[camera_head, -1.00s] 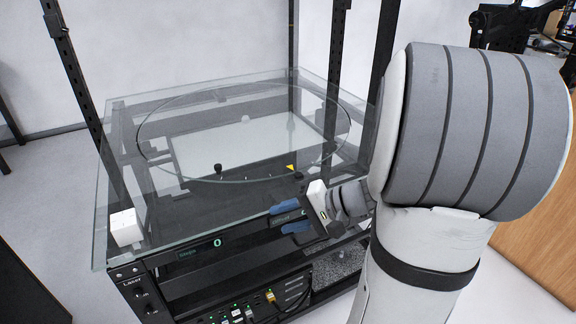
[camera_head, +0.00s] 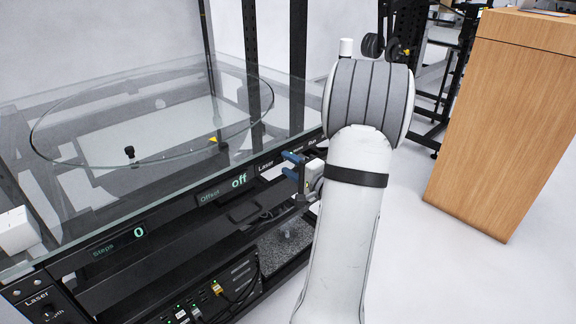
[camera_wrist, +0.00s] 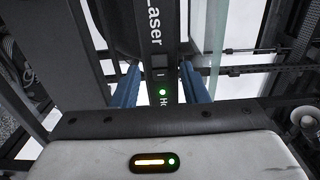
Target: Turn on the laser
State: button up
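The front panel's "Laser" label (camera_head: 266,166) shows in the head view, just left of my gripper (camera_head: 291,165). In the wrist view, the Laser label (camera_wrist: 154,28) runs down the black panel, with a small dark switch (camera_wrist: 161,74) below it. A green light (camera_wrist: 162,92) is lit under the switch, beside a partly hidden label beginning "Ho". My gripper (camera_wrist: 159,87) is open and empty, its blue fingers on either side of the switch's column in the picture. I cannot tell whether they touch the panel. A second Laser label (camera_head: 37,298) sits at the lower left.
The glass turntable top (camera_head: 75,200) lies above the panel, its edge close to my gripper. The Offset display (camera_head: 222,190) reads "off"; the Steps display (camera_head: 118,240) reads 0. A wooden cabinet (camera_head: 500,120) stands right, with free floor before it.

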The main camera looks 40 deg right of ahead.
jog(key=shift+w+a, duration=0.1)
jog(key=shift+w, duration=0.5)
